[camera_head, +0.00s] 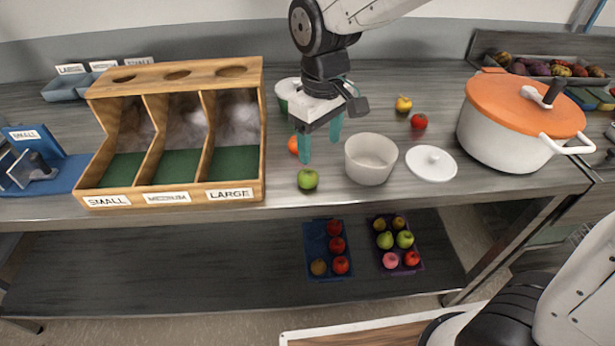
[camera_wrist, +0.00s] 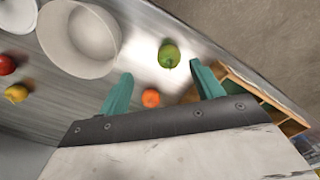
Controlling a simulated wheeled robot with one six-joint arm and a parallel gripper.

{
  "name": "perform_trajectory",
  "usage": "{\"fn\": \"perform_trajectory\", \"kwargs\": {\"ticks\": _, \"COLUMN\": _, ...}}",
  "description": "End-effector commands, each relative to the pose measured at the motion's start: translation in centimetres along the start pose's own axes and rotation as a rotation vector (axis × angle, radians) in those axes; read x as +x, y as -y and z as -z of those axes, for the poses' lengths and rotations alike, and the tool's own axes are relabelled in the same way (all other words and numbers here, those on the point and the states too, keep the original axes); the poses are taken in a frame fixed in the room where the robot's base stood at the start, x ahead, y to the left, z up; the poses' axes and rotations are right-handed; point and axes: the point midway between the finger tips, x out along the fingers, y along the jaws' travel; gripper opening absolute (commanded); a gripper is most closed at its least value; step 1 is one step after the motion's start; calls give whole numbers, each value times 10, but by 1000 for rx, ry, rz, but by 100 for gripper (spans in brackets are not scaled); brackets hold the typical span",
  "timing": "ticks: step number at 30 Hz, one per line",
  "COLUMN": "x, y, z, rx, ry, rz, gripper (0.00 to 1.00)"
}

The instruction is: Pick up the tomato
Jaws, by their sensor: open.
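The tomato (camera_head: 419,121) is the round red item on the tabletop, right of the white bowl and in front of a small yellow fruit or pepper. In the wrist view the red tomato (camera_wrist: 7,64) is at the left edge, partly cut off. My gripper (camera_head: 320,150) is open and empty above the table, left of the bowl and well left of the tomato. In the wrist view the open fingers (camera_wrist: 160,75) frame a small orange fruit (camera_wrist: 151,98) and a green apple (camera_wrist: 169,54) below them.
The white bowl (camera_head: 370,160) stands between my gripper and the tomato. A white lid (camera_head: 431,163) lies right of the bowl, then a large orange-lidded pot (camera_head: 505,140). A wooden sorting box (camera_head: 255,165) is on the left. Fruit trays sit on the lower shelf.

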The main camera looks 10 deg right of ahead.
Motion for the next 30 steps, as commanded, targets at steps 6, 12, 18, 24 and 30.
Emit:
{"fn": "perform_trajectory", "kwargs": {"ticks": 6, "x": 20, "y": 10, "z": 16, "rx": -44, "ry": 9, "rz": 2, "gripper": 66}}
{"fn": "perform_trajectory", "kwargs": {"ticks": 12, "x": 43, "y": 10, "z": 17, "rx": -43, "ry": 9, "rz": 3, "gripper": 66}}
{"fn": "perform_trajectory", "kwargs": {"ticks": 18, "x": 72, "y": 12, "z": 20, "rx": -43, "ry": 10, "rz": 3, "gripper": 66}}
{"fn": "perform_trajectory", "kwargs": {"ticks": 24, "x": 90, "y": 12, "z": 20, "rx": -42, "ry": 8, "rz": 2, "gripper": 66}}
{"fn": "perform_trajectory", "kwargs": {"ticks": 30, "x": 90, "y": 12, "z": 20, "rx": -42, "ry": 6, "rz": 2, "gripper": 66}}
